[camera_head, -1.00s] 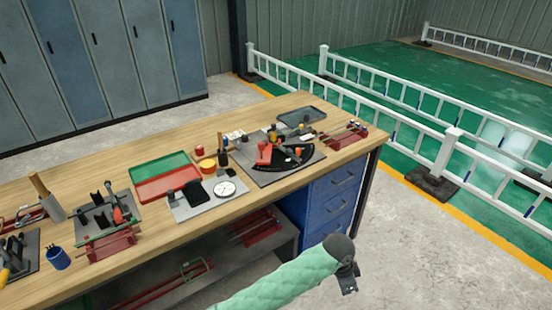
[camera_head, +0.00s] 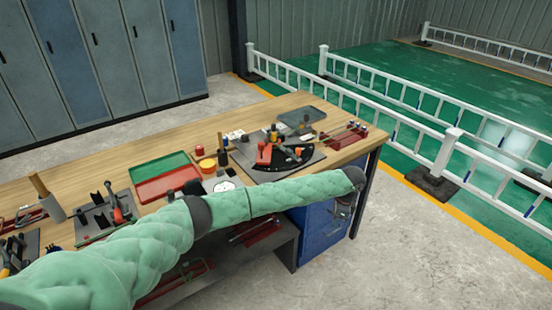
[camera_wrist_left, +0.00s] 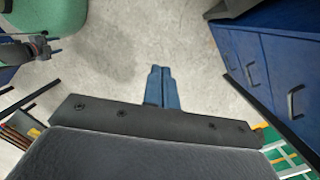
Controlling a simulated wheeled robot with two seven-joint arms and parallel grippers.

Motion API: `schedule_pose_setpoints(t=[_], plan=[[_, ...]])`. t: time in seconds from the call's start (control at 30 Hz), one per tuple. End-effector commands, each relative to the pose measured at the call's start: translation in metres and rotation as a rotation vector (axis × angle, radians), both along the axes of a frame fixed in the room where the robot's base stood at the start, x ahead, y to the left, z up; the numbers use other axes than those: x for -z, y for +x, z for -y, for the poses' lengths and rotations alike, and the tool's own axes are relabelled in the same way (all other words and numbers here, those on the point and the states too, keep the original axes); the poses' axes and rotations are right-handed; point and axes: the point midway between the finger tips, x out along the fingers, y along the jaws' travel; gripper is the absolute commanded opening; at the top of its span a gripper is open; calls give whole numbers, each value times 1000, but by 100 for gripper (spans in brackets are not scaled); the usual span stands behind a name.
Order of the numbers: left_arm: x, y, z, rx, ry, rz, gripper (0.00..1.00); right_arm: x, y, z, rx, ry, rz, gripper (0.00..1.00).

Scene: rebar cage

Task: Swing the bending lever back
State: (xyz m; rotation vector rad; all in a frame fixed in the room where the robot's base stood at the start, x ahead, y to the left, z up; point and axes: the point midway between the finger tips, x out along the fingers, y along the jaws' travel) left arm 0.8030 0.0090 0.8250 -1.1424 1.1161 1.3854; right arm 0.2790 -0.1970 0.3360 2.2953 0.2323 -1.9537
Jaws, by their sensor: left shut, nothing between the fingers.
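The bending tool (camera_head: 264,155) has a red block and a black curved plate and sits on a dark base plate (camera_head: 243,160) at the right part of the workbench. An orange-tipped part, perhaps the lever's handle (camera_head: 297,152), lies over the curved plate; the lever's exact angle is too small to tell. My left gripper (camera_head: 343,212) hangs past the bench's front, beside the blue drawers and apart from the tool. In the left wrist view its two fingers (camera_wrist_left: 161,88) are together and empty, with bare floor behind them.
The blue drawer cabinet (camera_head: 322,222) is close to my left gripper and also shows in the left wrist view (camera_wrist_left: 262,62). A green tray (camera_head: 160,165) and a red tray (camera_head: 168,184) lie left of the tool. The floor at right is clear up to the white railing (camera_head: 390,120).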

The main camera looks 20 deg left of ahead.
Motion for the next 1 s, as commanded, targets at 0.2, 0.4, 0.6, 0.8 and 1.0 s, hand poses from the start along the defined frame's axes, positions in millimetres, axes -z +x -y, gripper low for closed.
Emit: schedule_pose_setpoints(t=[0.2,0.4,0.6,0.8,1.0], plan=[[-43,62,-52,-13,96,2,0,0,0,0,0,0,0,45],[-95,115,-106,-46,170,6,0,0,0,0,0,0,0,45],[-153,159,-160,-95,224,14,0,0,0,0,0,0,0,45],[-189,180,-192,-126,249,20,0,0,0,0,0,0,0,45],[-193,184,-200,-133,254,19,0,3,-2,2,-1,-2,1,45]])
